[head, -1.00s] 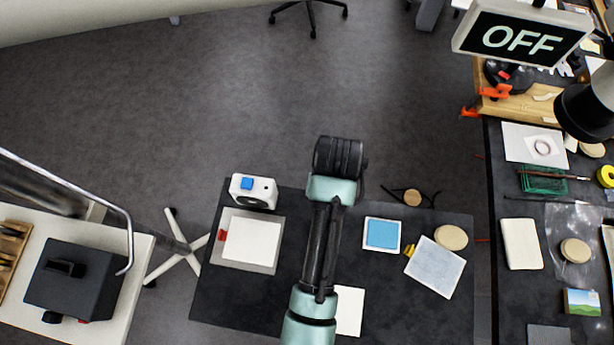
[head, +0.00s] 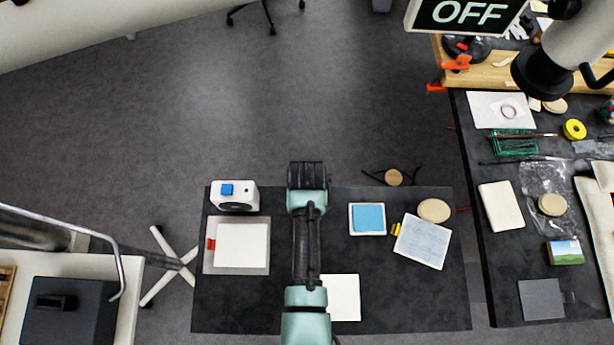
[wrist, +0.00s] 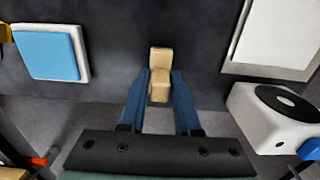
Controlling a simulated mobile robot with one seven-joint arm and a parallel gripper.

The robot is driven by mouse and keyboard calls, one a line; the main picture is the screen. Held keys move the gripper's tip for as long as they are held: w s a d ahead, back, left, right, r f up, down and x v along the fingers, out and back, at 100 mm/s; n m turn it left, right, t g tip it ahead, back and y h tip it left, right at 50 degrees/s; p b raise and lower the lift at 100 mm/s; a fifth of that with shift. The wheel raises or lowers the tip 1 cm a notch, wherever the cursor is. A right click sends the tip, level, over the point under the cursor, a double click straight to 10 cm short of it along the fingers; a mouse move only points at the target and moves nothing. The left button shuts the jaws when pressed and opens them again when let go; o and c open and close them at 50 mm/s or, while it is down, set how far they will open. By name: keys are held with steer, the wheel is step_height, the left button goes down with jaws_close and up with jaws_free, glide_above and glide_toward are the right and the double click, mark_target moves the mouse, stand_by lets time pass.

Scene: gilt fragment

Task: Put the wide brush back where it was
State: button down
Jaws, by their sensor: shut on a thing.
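My gripper (wrist: 160,80) is shut on a pale, wood-coloured block-like piece (wrist: 160,58), seen between its two blue fingers in the wrist view. This piece looks like part of the wide brush; its bristles cannot be made out. In the head view my gripper (head: 307,172) is over the far edge of the dark table (head: 285,310), and it hides what it holds. A thin brown-handled tool (head: 535,135) lies across a green rack (head: 513,146) on the right-hand bench.
A white device with a blue button (head: 234,196) and a white sheet on a board (head: 241,245) are left of my arm. A blue pad (head: 368,218), a round wooden disc (head: 434,210) and a printed sheet (head: 421,241) are on the right.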

steer(key=shift+f, duration=0.15)
steer(key=c, duration=0.6)
jaws_free()
step_height(320, 180, up, 12)
steer(key=shift+r, duration=0.2)
steer(key=shift+f, duration=0.1)
